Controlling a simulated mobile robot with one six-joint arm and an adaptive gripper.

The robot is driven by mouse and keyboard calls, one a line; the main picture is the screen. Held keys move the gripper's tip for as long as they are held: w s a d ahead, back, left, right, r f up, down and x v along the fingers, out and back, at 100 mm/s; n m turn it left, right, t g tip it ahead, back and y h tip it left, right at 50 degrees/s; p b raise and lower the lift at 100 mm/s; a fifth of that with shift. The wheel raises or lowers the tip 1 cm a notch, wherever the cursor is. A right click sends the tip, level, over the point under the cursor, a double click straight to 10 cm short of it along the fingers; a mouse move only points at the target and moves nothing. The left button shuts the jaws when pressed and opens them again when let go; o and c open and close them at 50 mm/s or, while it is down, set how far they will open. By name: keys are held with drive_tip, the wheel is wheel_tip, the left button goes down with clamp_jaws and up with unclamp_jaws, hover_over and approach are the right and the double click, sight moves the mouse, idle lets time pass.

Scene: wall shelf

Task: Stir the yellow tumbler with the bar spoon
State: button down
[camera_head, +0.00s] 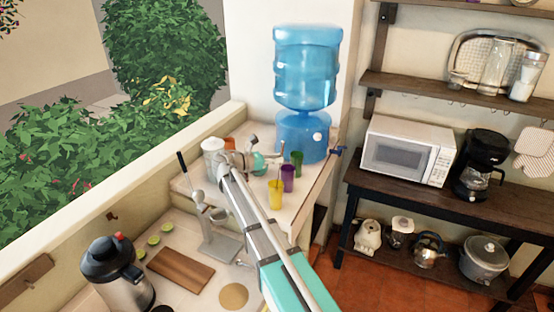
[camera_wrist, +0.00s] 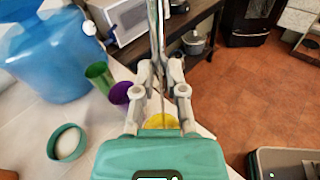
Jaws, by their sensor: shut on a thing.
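The yellow tumbler (camera_head: 275,197) stands upright near the front right edge of the white counter. In the wrist view its yellow shows (camera_wrist: 161,121) between and below my fingers, partly hidden by them. My gripper (camera_wrist: 158,68) is shut on the bar spoon (camera_wrist: 155,30), a slim metal shaft running between the fingertips. Its thin lower part overlaps the tumbler in the wrist view; whether its tip is inside, I cannot tell.
A purple tumbler (camera_head: 287,178) and a green tumbler (camera_head: 297,162) stand close beside the yellow one. An orange tumbler (camera_head: 229,143) is behind my gripper. A blue water dispenser (camera_head: 302,135) stands at the back. A teal round container (camera_wrist: 67,142) is nearby.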

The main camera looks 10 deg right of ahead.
drive_tip(key=shift+w+a+f+b, duration=0.1)
drive_tip(key=shift+f+b, duration=0.9)
drive_tip(key=shift+f, duration=0.25)
idle(0.4)
